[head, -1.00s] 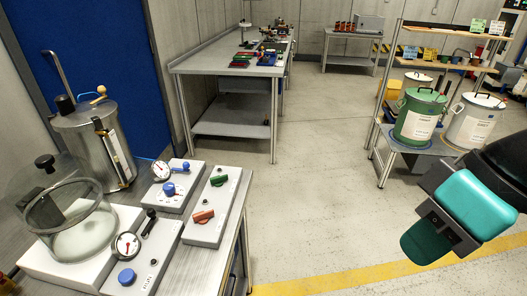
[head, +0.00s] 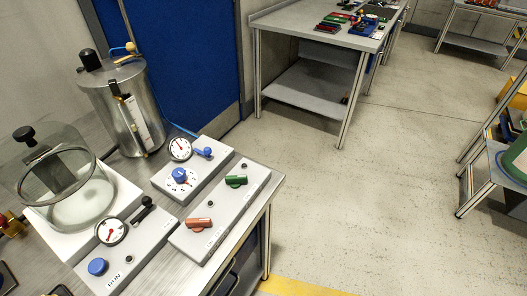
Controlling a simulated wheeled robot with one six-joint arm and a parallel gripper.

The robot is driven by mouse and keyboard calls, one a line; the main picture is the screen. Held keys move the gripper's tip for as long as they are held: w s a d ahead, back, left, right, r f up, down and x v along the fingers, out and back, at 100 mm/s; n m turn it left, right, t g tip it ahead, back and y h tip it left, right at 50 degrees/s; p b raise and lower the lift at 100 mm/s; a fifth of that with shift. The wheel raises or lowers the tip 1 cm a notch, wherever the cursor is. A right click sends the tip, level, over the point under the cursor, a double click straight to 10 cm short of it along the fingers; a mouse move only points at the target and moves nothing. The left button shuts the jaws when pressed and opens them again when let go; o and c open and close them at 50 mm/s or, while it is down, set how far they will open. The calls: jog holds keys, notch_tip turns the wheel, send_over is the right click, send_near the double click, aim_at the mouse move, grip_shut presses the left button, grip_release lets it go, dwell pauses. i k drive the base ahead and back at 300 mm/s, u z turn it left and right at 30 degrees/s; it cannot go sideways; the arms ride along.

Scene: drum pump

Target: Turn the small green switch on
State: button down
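The small green switch (head: 236,181) is a green knob on the far end of a grey control box (head: 222,216), in the head view left of centre. A black round button or lamp sits just beyond it. A salmon-red switch (head: 199,224) is on the same box, nearer to me. The green knob's handle lies roughly crosswise on the box. My gripper is not in this view, so its state is hidden.
Beside the box stand a panel with a blue knob (head: 180,176) and gauge (head: 180,149), a glass vessel (head: 75,190) and a steel drum (head: 130,110). The metal bench (head: 262,190) ends just right of the box. Open floor (head: 370,210) lies to the right.

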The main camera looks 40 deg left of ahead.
aim_at(235, 182)
jog(key=u, duration=0.3)
jog(key=i, duration=0.6)
jog(key=u, duration=1.05)
jog(key=i, duration=0.35)
jog(key=u, duration=0.35)
